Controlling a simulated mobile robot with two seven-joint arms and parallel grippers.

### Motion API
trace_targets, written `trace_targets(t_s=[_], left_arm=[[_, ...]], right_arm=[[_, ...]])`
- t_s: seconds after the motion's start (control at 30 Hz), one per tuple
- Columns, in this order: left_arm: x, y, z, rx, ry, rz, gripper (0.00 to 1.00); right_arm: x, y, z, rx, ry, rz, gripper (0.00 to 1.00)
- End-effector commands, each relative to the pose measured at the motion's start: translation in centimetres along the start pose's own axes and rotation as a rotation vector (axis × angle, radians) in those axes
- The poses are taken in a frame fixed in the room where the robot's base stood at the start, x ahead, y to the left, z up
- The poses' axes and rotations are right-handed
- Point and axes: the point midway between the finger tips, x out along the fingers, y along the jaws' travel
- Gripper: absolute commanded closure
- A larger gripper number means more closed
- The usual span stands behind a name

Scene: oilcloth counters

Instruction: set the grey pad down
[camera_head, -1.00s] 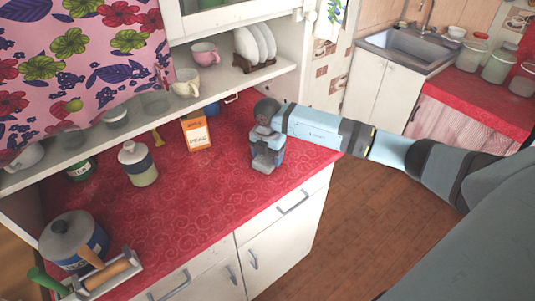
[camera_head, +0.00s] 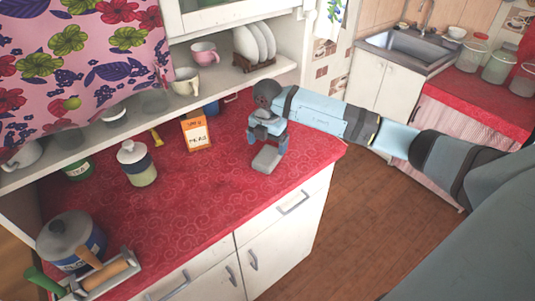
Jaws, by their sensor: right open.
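The grey pad (camera_head: 267,159) is a small flat grey block. It lies on the red patterned counter (camera_head: 215,195), near its right end. My right gripper (camera_head: 267,142) is just above the pad, pointing down, with its fingers spread apart and nothing held between them. The pad looks clear of the fingers. My left gripper is not in view.
An orange and white carton (camera_head: 196,131) and a lidded jar (camera_head: 137,163) stand left of the pad. A blue pot (camera_head: 73,240) and a tray with a rolling pin (camera_head: 105,275) are at the front left. The counter in front of the pad is bare.

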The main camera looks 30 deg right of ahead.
Motion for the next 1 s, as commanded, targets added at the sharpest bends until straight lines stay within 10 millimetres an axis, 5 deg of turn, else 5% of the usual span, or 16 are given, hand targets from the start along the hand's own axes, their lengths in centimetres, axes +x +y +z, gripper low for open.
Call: trace_targets(t_s=[0.2, 0.4, 1.0], left_arm=[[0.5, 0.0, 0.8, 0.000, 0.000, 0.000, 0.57], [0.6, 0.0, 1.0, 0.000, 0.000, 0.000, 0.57], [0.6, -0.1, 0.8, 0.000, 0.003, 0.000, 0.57]], right_arm=[[-4.4, 0.0, 0.0, -0.001, -0.002, 0.003, 0.06], [-6.6, 0.0, 0.0, -0.001, 0.000, 0.000, 0.06], [-6.9, 0.0, -0.1, -0.001, 0.002, 0.000, 0.06]])
